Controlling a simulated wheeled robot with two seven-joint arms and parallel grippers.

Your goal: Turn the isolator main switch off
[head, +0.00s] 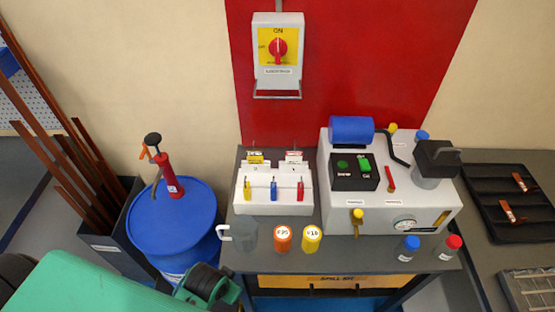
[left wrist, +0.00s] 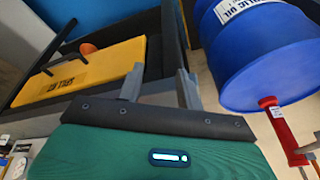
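The isolator main switch (head: 278,78) is a grey box on the red wall panel, at the top middle of the head view. Its red rotary knob (head: 278,48) sits on a yellow plate, upright toward the ON mark. My left gripper (left wrist: 160,72) shows in the left wrist view with two grey fingers apart and nothing between them. In the head view my green left arm is low at the left, well below and away from the switch; its fingers cannot be made out there. My right gripper is not in view.
A blue drum (head: 188,212) with a red hand pump (head: 168,175) stands near my left arm. A yellow spill kit (left wrist: 75,75) lies below.

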